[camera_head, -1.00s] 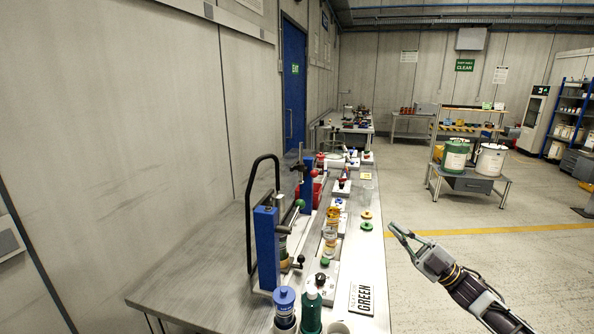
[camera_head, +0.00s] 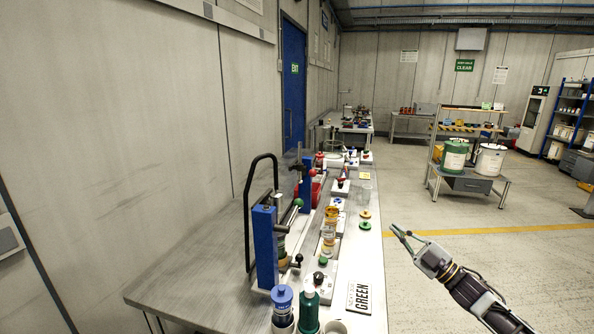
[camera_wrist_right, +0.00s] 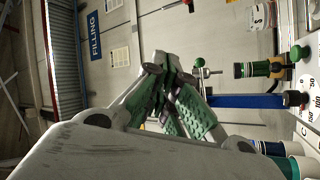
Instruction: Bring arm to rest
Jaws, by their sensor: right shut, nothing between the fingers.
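My right gripper (camera_head: 401,233) is to the right of the workbench, over the open floor, with its arm coming in from the lower right. It is shut with nothing between its fingers and touches nothing. In the right wrist view the green-padded fingers of the right gripper (camera_wrist_right: 186,98) meet close together in front of the camera. My left gripper is not in view.
A shelf cart (camera_head: 470,183) with drums stands behind. The floor right of the bench is clear.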

